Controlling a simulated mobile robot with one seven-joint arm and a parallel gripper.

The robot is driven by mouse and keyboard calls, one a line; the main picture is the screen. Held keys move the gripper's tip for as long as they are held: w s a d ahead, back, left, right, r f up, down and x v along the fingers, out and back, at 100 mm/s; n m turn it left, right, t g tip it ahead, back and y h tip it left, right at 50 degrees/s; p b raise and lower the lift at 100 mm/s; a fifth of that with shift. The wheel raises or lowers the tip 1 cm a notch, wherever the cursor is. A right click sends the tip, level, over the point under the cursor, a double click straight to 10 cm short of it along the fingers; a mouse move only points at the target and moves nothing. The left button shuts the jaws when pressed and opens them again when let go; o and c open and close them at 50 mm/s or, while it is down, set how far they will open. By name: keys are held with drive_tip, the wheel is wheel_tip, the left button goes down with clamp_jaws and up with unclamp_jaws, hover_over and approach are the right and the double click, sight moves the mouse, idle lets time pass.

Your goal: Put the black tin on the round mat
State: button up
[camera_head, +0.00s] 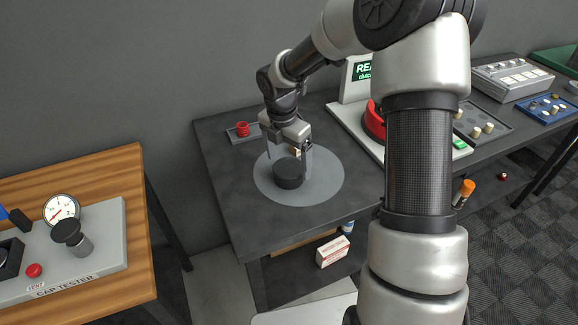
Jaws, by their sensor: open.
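The black tin (288,176) is a short dark cylinder. It sits on the grey round mat (325,186), a little left of the mat's middle. The mat lies flat on the dark table (232,203). My gripper (290,166) is open and points down at the tin, with one finger on each side of its upper part. The picture is too small to tell whether the fingers touch the tin. The tin's top is partly hidden by my gripper.
A small grey tray with red rings (242,130) stands behind left of the mat. A machine with a red round part (374,121) and a green screen (364,70) stands to the right. A wooden table with a cap tester (100,262) is at the left, across a gap.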

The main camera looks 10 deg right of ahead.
sight(286, 170)
wheel_tip(286, 170, up, 9)
drive_tip(key=shift+s+a+f+p, duration=0.2)
drive_tip(key=shift+s+a+p, duration=0.1)
drive_tip(key=shift+a+p, duration=0.15)
